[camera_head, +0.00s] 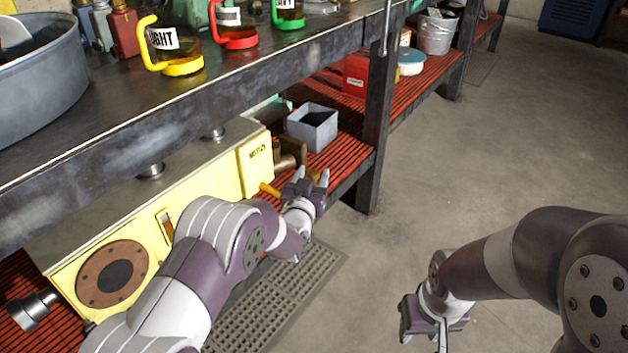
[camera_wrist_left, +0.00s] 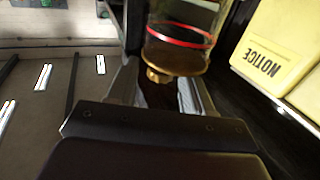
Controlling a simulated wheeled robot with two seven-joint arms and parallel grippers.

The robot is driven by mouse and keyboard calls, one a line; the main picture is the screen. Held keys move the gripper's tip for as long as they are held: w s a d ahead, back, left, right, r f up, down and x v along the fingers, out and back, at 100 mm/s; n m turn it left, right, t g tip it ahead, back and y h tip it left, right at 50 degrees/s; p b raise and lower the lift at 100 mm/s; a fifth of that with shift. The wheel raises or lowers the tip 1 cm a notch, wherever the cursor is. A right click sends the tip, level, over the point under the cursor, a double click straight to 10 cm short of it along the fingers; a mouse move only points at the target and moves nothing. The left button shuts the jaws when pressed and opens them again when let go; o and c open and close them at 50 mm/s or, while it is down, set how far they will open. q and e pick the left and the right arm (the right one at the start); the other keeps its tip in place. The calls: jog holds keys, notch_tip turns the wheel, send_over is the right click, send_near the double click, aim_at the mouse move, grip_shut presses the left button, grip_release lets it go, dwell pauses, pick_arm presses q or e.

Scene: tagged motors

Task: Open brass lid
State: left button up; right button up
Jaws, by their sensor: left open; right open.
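The yellow motor (camera_head: 130,235) lies on the red slatted lower shelf, with a box marked NOTICE (camera_head: 256,160) at its far end; that box also shows in the wrist view (camera_wrist_left: 268,62). Beside it is a brass fitting (camera_head: 285,162), partly hidden in the head view. In the wrist view a clear amber cup (camera_wrist_left: 180,35) with a red ring ends in a small brass piece (camera_wrist_left: 158,75). My left gripper (camera_head: 311,178) is open, its fingers on either side of that brass end. I cannot tell whether they touch. My right gripper (camera_head: 432,325) is open and empty over the floor.
A grey open box (camera_head: 312,127) stands just beyond my left gripper. The shelf post (camera_head: 370,130) and the workbench edge (camera_head: 180,105) are close by. A yellow-handled jug (camera_head: 175,50) stands on the bench. The floor to the right is free.

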pick_arm(q)
jog(key=shift+x, duration=0.75)
jog(key=shift+c, duration=0.4)
grip_shut()
jog(key=shift+r, duration=0.1)
